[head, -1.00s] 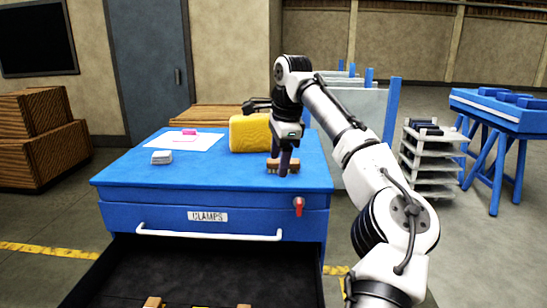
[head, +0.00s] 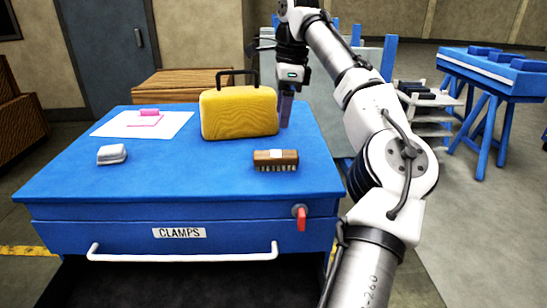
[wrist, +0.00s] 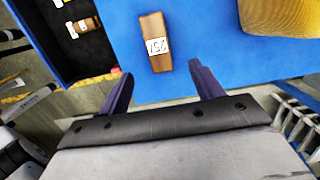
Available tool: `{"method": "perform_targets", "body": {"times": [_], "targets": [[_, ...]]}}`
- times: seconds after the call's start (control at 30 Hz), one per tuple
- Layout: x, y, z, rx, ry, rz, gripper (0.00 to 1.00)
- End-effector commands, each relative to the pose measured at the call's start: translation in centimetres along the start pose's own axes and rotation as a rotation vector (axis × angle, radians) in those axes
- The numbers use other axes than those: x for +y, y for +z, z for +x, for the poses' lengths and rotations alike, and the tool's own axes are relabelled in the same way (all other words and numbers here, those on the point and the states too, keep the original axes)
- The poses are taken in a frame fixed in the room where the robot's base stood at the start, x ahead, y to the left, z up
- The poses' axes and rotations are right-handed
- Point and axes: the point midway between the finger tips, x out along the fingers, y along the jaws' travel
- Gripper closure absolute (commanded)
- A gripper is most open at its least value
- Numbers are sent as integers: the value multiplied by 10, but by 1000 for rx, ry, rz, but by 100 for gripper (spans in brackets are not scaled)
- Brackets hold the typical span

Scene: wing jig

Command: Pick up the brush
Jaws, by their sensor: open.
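In the wrist view the brush (wrist: 154,42) shows from above, beyond and between the two fingers. My gripper (head: 286,110) is above and behind the brush in the head view, beside the yellow case. In the wrist view my gripper (wrist: 162,92) is open and empty, with its purple fingers wide apart. The brush is apart from both fingers.
A yellow case (head: 239,112) with a dark handle stands close left of my gripper. A white block (head: 112,154) and a paper sheet (head: 142,124) with pink items lie at left. An open drawer (wrist: 68,40) with items is below the cabinet top. A red key-like part (head: 301,217) sticks out in front.

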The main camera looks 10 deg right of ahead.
Motion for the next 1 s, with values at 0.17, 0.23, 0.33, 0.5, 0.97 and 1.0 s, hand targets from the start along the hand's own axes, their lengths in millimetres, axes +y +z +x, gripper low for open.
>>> {"method": "perform_targets", "body": {"times": [0.17, 0.23, 0.33, 0.5, 0.97, 1.0], "targets": [[0, 0, 42, -3, 2, -3, 35], [0, -1, 50, 0, 0, -1, 35], [0, 0, 63, 1, -1, 0, 35], [1, 0, 72, 0, -1, 0, 35], [4, 3, 122, -2, -2, 0, 35], [4, 3, 122, -2, -2, 0, 35]]}}
